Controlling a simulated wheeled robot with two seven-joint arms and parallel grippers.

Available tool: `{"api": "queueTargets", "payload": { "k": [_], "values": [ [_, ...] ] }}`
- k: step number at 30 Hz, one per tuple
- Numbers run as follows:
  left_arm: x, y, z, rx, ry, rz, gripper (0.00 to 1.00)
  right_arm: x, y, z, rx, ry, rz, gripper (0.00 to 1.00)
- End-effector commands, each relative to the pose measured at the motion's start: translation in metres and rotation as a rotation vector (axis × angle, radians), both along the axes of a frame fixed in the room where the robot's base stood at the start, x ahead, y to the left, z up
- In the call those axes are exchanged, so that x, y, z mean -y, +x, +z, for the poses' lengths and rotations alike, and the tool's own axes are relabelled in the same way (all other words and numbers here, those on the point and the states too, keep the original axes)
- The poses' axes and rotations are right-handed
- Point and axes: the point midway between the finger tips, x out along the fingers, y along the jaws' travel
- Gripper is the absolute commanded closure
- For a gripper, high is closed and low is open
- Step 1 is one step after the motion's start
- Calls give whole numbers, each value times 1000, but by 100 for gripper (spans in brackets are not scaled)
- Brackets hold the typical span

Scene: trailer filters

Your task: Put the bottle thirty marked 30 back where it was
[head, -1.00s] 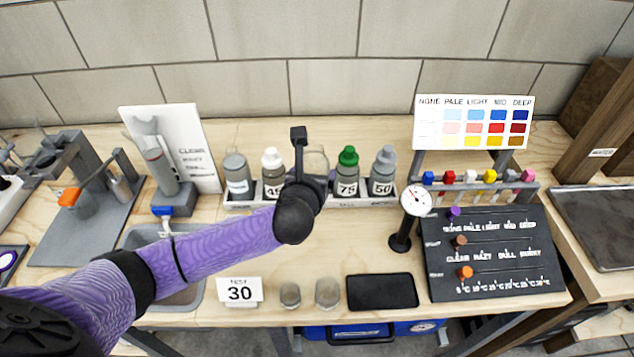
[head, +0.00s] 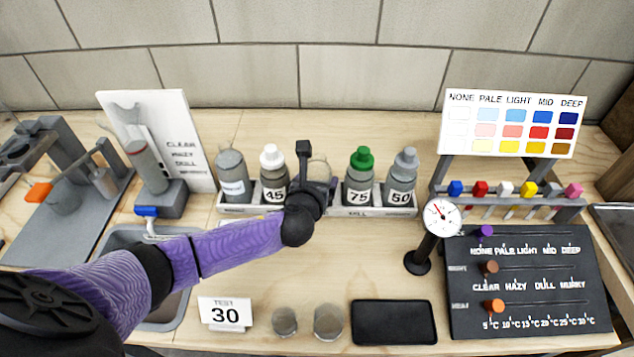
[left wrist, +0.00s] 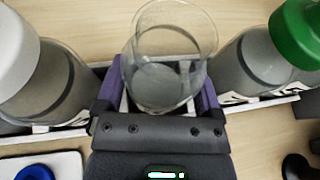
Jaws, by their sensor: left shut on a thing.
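My left gripper (head: 318,190) is at the rack (head: 235,210), between the bottle marked 45 (head: 273,178) and the green-capped bottle marked 75 (head: 359,178). In the left wrist view its purple fingers (left wrist: 165,95) are shut on a clear, uncapped vessel (left wrist: 172,45). It looks upright, in or just over the gap in the rack; I cannot tell whether it rests on the rack's floor. Only its upper part (head: 319,170) shows in the head view, behind the gripper. I see no number on it. My right gripper is out of view.
A grey-capped bottle marked 50 (head: 401,180) and a grey bottle (head: 232,178) stand at the rack's ends. A dial gauge (head: 441,216) stands right of the rack. A card reading TEST 30 (head: 225,314), two small glasses (head: 328,322) and a black pad (head: 393,322) lie in front.

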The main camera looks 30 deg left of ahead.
Motion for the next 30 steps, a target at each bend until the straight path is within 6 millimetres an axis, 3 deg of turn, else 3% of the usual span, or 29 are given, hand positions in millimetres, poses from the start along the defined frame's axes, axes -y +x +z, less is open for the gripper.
{"api": "queueTargets", "payload": {
  "k": [4,5,6,16,30],
  "values": [
    [0,0,-3,0,-1,0,100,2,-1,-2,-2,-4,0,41],
    [0,0,-3,0,-1,0,10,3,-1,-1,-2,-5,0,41],
    [0,0,-3,0,0,0,1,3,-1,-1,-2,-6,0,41],
    [1,-4,5,0,1,0,0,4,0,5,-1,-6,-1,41],
    [24,-94,45,-1,0,-1,0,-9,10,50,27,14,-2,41]
  ]
}}
